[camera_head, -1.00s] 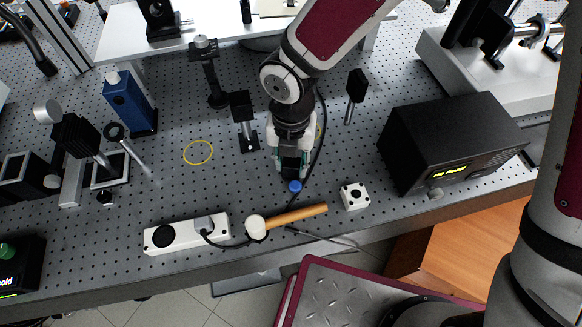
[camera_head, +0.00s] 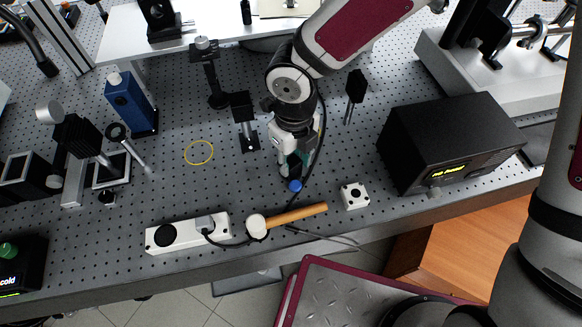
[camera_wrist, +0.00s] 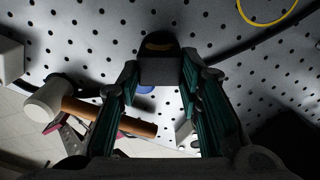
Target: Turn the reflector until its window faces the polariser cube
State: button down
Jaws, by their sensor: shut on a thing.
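My gripper (camera_head: 292,166) is low over the perforated bench, its fingers shut on a small dark block that I take for the reflector (camera_wrist: 160,68). In the wrist view the block sits between the teal-padded fingers (camera_wrist: 160,105), with an amber slot in its dark rounded end at the picture's top. A blue round part (camera_head: 295,185) shows just in front of the fingertips; the fingers hide most of the block in the head view. A black cube-like mount on a post (camera_head: 242,105), possibly the polariser cube, stands to the left of my gripper, apart from it.
A wooden-handled mallet (camera_head: 298,214) and a white power strip (camera_head: 188,233) lie in front. A white block with dark holes (camera_head: 354,195) is at right, near a black display box (camera_head: 445,140). A dark cable passes beside my gripper. A yellow ring (camera_head: 199,152) marks bare bench at left.

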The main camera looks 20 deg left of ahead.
aim_at(293, 163)
jog(key=shift+n, duration=0.6)
jog(key=shift+a, duration=0.1)
dwell(0.6)
jog(key=c, duration=1.1)
grip_release()
jog(key=shift+o, duration=0.2)
notch_tip(293, 163, up, 12)
